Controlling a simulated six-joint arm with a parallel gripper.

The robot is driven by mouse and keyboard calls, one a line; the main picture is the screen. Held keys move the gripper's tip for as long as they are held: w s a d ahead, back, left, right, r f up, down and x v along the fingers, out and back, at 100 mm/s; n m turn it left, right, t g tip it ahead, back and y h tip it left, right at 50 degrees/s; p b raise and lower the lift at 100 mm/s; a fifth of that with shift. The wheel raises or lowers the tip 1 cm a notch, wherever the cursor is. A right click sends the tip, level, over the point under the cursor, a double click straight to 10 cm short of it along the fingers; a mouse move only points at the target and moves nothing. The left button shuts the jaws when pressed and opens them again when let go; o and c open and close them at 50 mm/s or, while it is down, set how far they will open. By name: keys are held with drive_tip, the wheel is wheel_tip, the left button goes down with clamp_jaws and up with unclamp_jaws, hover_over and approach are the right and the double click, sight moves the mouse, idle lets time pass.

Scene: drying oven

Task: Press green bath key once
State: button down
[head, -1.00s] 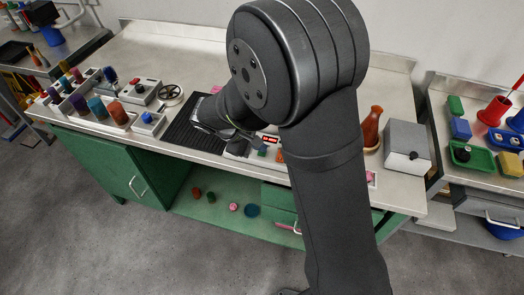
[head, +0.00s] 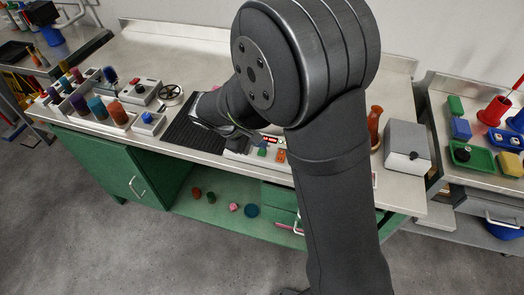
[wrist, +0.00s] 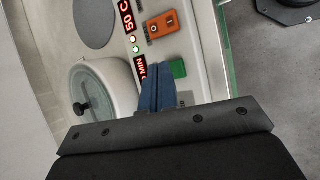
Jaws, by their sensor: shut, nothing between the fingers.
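The green key (wrist: 178,68) is a small rectangular block on the pale panel of the bath unit (wrist: 200,40), beside a red "MIN" display (wrist: 141,70). It also shows in the head view (head: 262,152). My gripper (wrist: 157,68) is shut and empty, its blue fingers together. In the wrist view the fingertips appear just left of the green key, between it and the display. I cannot tell their height above the panel. In the head view my gripper's fingertips are hard to make out by my wrist. No contact with the key is visible.
An orange rocker switch (wrist: 162,24) and a red "50 C" display (wrist: 124,17) lie near the green key. A round white lid-like part with a black knob (wrist: 82,107) is left of my fingers. In the head view a grey box (head: 407,148) stands right of my arm.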

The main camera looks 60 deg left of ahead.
sight(260, 152)
drive_tip(key=shift+r, duration=2.55)
drive_tip(key=shift+f, duration=0.1)
wheel_tip(260, 152, up, 4)
